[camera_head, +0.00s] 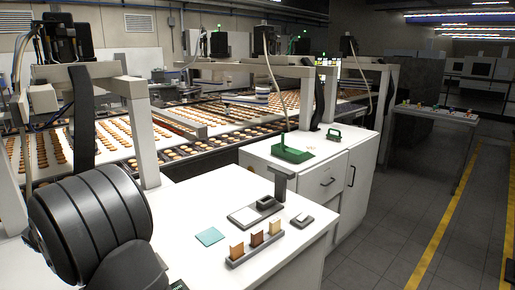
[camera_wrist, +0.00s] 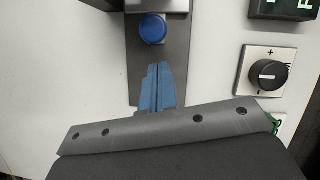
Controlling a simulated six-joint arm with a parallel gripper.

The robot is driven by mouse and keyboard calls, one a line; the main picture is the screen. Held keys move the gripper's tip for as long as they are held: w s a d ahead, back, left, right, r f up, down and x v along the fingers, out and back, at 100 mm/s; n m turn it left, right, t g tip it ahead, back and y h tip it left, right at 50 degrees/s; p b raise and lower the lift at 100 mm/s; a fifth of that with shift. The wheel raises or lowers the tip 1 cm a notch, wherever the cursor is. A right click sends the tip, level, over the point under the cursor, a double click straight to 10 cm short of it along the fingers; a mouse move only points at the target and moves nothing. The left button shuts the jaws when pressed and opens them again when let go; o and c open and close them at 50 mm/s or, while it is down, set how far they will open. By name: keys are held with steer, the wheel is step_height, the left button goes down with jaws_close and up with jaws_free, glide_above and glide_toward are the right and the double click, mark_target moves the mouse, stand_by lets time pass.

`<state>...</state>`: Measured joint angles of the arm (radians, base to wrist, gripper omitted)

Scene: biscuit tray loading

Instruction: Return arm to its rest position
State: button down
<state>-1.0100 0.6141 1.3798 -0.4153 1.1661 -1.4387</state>
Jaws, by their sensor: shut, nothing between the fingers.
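In the wrist view my gripper (camera_wrist: 158,68) shows as two blue fingers closed together, with nothing between them. The fingertips point at a dark grey panel strip, just below a round blue button (camera_wrist: 153,28). I cannot tell the distance from the fingertips to the panel. In the head view a large dark link of my arm fills the lower left, and my gripper is not visible there.
A black knob (camera_wrist: 268,75) and a dark display (camera_wrist: 284,9) sit right of the fingers. In the head view, a white worktop (camera_head: 180,205) holds a teal square (camera_head: 210,237) and a rack (camera_head: 256,248) of biscuits. A green tray (camera_head: 293,154) stands behind. Conveyors with biscuits run beyond.

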steer(key=shift+w+d, duration=0.65)
steer(key=shift+d, duration=0.1)
steer(key=s, duration=0.1)
steer(key=s+a, duration=0.2)
steer(key=shift+s+a+r, duration=0.2)
steer(key=shift+s+r, duration=0.05)
steer(key=shift+s, duration=0.1)
steer(key=v, duration=1)
steer(key=x, duration=1.1)
steer(key=shift+w+d, duration=0.2)
steer(key=shift+w, duration=0.05)
steer(key=w+d, duration=0.1)
steer(key=w, duration=0.2)
steer(key=shift+d+r, duration=0.15)
steer(key=shift+d, duration=0.2)
steer(key=s+a, duration=0.1)
steer(key=s, duration=0.1)
steer(key=s+a, duration=0.4)
steer(key=shift+s+a+r, duration=0.15)
steer(key=shift+s+r, duration=0.05)
steer(key=shift+s, duration=0.2)
steer(key=v, duration=1)
steer(key=w+d+f+m+g+y, duration=0.1)
steer(key=w+d+m+g+y, duration=0.2)
steer(key=w+m+g+y, duration=0.2)
steer(key=shift+w+f+m+g, duration=0.3)
steer(key=shift+w+m, duration=0.2)
steer(key=shift+w, duration=1.25)
